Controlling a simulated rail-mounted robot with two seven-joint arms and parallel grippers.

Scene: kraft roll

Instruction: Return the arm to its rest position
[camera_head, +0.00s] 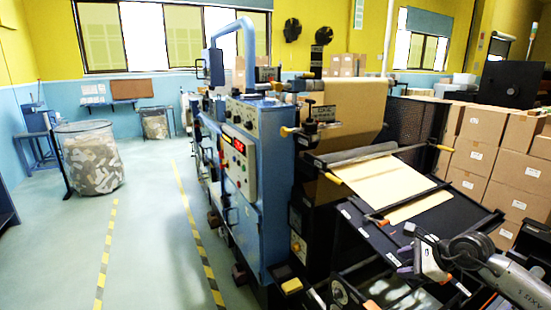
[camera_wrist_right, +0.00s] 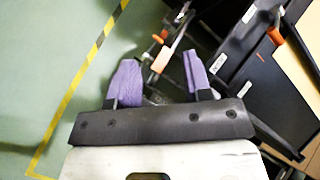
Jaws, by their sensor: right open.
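My right arm comes in from the lower right of the head view, over the front frame of the blue-and-black machine (camera_head: 240,190). Its gripper (camera_head: 428,252) is above dark rails at the machine's near end. In the right wrist view the two purple fingers (camera_wrist_right: 160,72) stand apart with nothing gripped between them. A black and orange machine part shows beyond the gap; I cannot tell how far below it lies. My left arm and gripper are not in view.
A kraft roll (camera_head: 345,103) sits in the machine, with a paper sheet (camera_head: 390,185) on its sloping bed. Stacked cartons (camera_head: 484,158) stand close at the right. A wire scrap bin (camera_head: 90,160) stands at the left. The floor between yellow-black lines (camera_head: 106,250) is clear.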

